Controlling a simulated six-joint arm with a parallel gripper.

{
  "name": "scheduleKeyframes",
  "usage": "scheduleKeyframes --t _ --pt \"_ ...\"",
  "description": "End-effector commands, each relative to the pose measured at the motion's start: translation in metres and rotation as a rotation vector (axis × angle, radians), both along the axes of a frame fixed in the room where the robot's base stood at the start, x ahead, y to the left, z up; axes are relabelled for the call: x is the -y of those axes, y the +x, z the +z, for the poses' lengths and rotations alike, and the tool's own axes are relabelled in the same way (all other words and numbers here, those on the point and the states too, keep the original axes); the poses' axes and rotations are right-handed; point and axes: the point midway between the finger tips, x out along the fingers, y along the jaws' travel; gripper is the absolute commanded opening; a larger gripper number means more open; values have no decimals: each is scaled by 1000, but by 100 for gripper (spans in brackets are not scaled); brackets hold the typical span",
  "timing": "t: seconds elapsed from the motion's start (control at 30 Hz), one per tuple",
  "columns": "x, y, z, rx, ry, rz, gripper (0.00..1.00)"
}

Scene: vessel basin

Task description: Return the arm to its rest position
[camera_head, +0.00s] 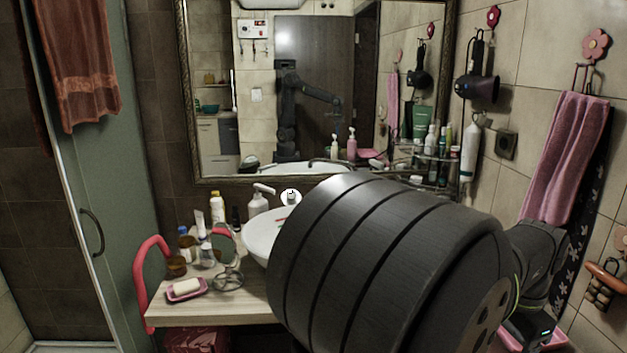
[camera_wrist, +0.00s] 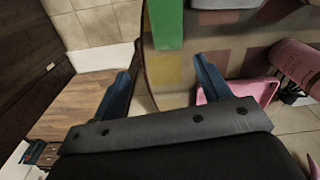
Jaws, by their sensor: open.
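My gripper (camera_wrist: 162,68) shows in the wrist view with its two blue-grey fingers spread wide apart. Nothing is between the fingers. Beyond them are a green upright strip (camera_wrist: 166,22) and a patchwork-coloured surface (camera_wrist: 255,58). In the head view a large dark part of my arm fills the lower middle and right, and my gripper is not directly visible there. My arm also shows in the mirror (camera_head: 300,30), raised and bent. My arm hides part of the white basin (camera_head: 262,238).
The wooden counter (camera_head: 240,305) holds bottles, a round mirror (camera_head: 229,280) and a soap dish (camera_head: 186,290). A bottle rack (camera_head: 430,155), a hair dryer (camera_head: 478,88) and a pink towel (camera_head: 555,160) are on the right. A glass shower door (camera_head: 125,190) stands left.

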Motion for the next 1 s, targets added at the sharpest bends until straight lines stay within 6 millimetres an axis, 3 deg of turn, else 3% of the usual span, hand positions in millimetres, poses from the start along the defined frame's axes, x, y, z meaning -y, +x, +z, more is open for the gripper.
scheduleKeyframes --t 0.27,0.6,0.93,1.0 --pt "2 0 0 0 0 109 70" --pt "2 0 0 0 0 120 68" --pt "-1 -2 -2 15 9 88 3" --pt "-6 -6 -6 52 32 7 0"
